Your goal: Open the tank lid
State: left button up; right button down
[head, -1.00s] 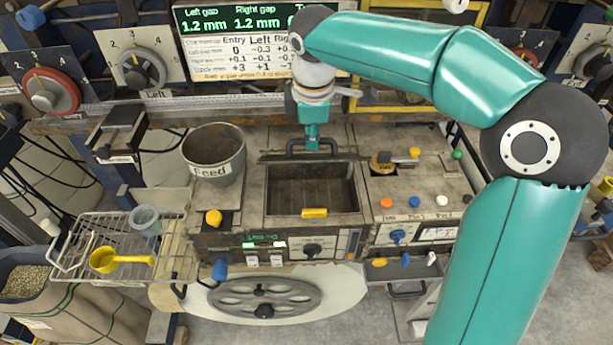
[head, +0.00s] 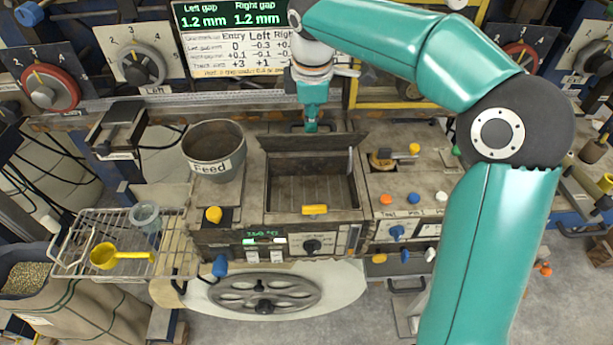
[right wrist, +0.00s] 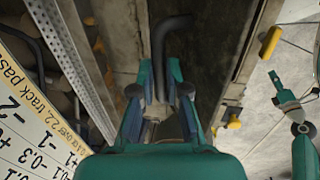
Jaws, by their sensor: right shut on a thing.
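The tank (head: 312,192) is a dark rectangular well in the middle of the worn machine top in the head view. Its lid (head: 318,144) is tilted up along the far edge, and the well's ribbed inside shows. My right gripper (head: 310,125) is behind the raised lid, shut on the lid's dark bar handle. In the right wrist view the handle (right wrist: 163,45) runs between the fingers of my right gripper (right wrist: 160,85). The lid partly hides the handle in the head view. My left gripper (right wrist: 282,95) shows small at the right of the right wrist view; its jaws are unclear.
The grey Feed pot (head: 213,155) stands left of the tank. A yellow tab (head: 315,209) sits on the tank's front edge. A wire rack (head: 80,262) with a yellow scoop (head: 105,257) is at left. The gap display (head: 235,18) is behind.

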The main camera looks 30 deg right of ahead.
jog(key=c, duration=1.2)
grip_release()
jog(key=shift+c, duration=0.2)
jog(key=shift+r, duration=0.15)
jog(key=shift+r, duration=3.6)
jog(key=shift+s+a, duration=0.1)
jog(key=s+a+b, duration=0.2)
jog(key=s+a, duration=0.2)
jog(key=s, duration=0.3)
jog(key=s+a+r+b, duration=0.1)
jog(key=s+a+b, duration=0.2)
jog(key=s, duration=0.4)
jog(key=shift+s+a, duration=0.2)
jog(key=shift+a, duration=0.7)
jog(key=shift+c, duration=0.3)
